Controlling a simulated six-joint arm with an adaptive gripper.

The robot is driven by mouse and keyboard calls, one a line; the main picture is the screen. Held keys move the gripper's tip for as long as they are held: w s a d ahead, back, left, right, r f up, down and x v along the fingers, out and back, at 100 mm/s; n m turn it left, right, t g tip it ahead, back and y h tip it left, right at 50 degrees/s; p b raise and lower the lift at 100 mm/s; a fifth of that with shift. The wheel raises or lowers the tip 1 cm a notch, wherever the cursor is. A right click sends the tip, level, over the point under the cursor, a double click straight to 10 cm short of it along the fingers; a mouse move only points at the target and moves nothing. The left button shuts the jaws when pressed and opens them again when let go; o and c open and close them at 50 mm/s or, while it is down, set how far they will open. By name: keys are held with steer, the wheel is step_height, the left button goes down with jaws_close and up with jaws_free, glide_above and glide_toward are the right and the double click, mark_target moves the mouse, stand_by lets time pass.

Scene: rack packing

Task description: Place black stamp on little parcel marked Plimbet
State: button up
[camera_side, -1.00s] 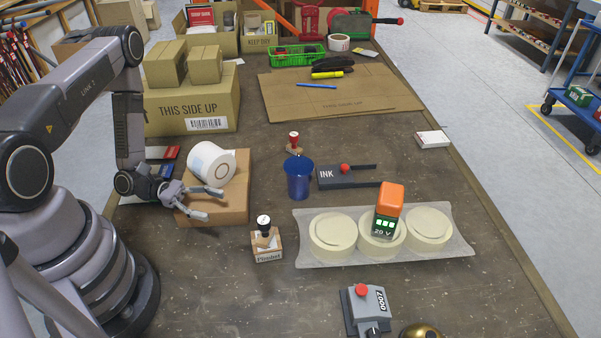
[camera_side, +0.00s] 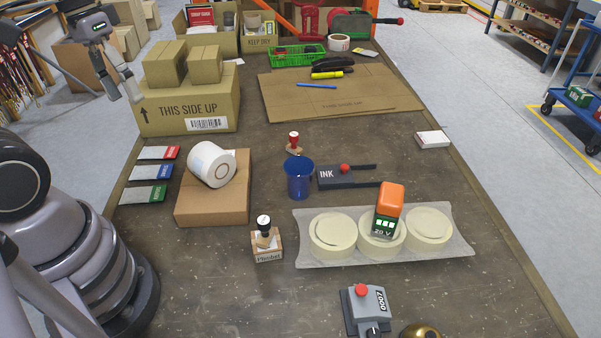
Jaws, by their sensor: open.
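The black-topped stamp (camera_side: 264,223) stands on the little parcel marked Plimbet (camera_side: 268,256), a small brown box near the front middle of the table. The stamp looks upright on the parcel's top. My gripper (camera_side: 124,86) is open and empty, raised at the upper left beside the big THIS SIDE UP carton, far from the stamp and parcel.
A white roll (camera_side: 211,164) lies on a brown box (camera_side: 228,204) to the left. A tray (camera_side: 455,248) with cream rolls and an orange-topped battery is on the right. The INK pad (camera_side: 340,179) lies behind it.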

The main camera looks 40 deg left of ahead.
step_height(320, 180, up, 5)
steer(key=s+a+m+t+y, duration=0.1)
steer(key=s+t+y, duration=0.1)
steer(key=t, duration=0.2)
steer(key=shift+s+a+r+m+t, duration=0.15)
steer(key=shift+s+a+m+t, duration=0.15)
steer(key=shift+t, duration=0.1)
stand_by(0.8)
